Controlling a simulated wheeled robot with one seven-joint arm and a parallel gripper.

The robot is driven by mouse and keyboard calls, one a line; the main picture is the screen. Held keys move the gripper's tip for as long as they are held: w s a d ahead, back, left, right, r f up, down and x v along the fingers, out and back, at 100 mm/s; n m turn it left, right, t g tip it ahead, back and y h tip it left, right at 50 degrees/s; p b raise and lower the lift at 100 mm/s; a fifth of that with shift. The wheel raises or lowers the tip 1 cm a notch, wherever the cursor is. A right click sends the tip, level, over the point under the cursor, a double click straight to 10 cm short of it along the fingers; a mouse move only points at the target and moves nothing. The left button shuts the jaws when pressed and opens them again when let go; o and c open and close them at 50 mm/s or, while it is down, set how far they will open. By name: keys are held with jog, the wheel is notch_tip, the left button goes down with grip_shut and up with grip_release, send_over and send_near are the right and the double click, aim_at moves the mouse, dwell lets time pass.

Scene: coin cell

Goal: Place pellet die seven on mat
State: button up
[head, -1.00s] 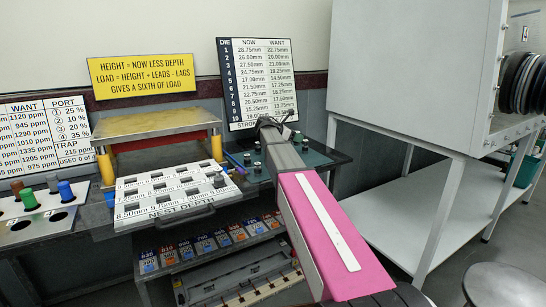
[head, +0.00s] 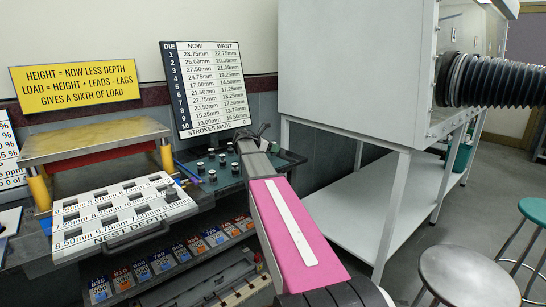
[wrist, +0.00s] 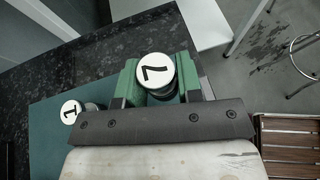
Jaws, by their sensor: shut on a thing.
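Pellet die seven (wrist: 157,70), a dark cylinder with a white top marked 7, is between the green fingers of my gripper (wrist: 158,84) in the wrist view. My gripper is shut on it, with the top facing the camera. The teal mat (wrist: 46,142) lies below and left in the wrist view, with die one (wrist: 72,111) near its edge. In the head view the mat (head: 228,186) carries several dies, and my gripper (head: 257,134) is over its far right part. Die seven cannot be made out there. Its height above the mat cannot be told.
The nest depth tray (head: 125,212) and press (head: 95,140) stand left of the mat. The die board (head: 205,88) stands behind it. Dark speckled counter (wrist: 45,75) shows in the wrist view.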

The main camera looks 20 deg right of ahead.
aim_at(273, 155)
jog(key=shift+f, duration=2)
jog(key=shift+f, duration=0.1)
jog(key=o, duration=1)
jog(key=shift+o, duration=0.2)
jog(key=v, duration=1.2)
